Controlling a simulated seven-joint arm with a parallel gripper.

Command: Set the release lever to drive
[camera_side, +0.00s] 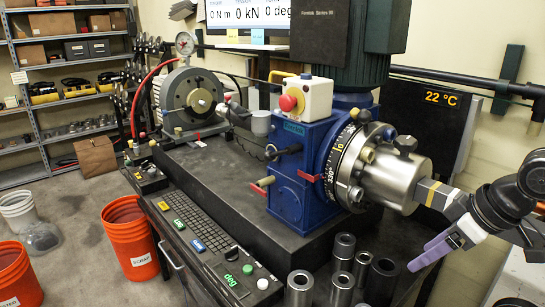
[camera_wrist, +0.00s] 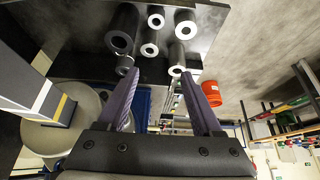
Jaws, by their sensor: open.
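No part is clearly labelled as the release lever, so I cannot tell which handle it is. My gripper (camera_side: 415,266) has purple fingers and is at the right of the side view, below and right of the steel cylinder (camera_side: 395,182), away from those handles. In the wrist view my gripper (camera_wrist: 158,72) is open, with nothing between its fingers. Those handles cannot be made out in the wrist view.
Several steel sockets (camera_side: 343,250) stand on the bench's front right, close to my gripper; they also show in the wrist view (camera_wrist: 121,30). A keyboard (camera_side: 190,225) and coloured buttons line the front edge. An orange bucket (camera_side: 130,240) stands on the floor at left.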

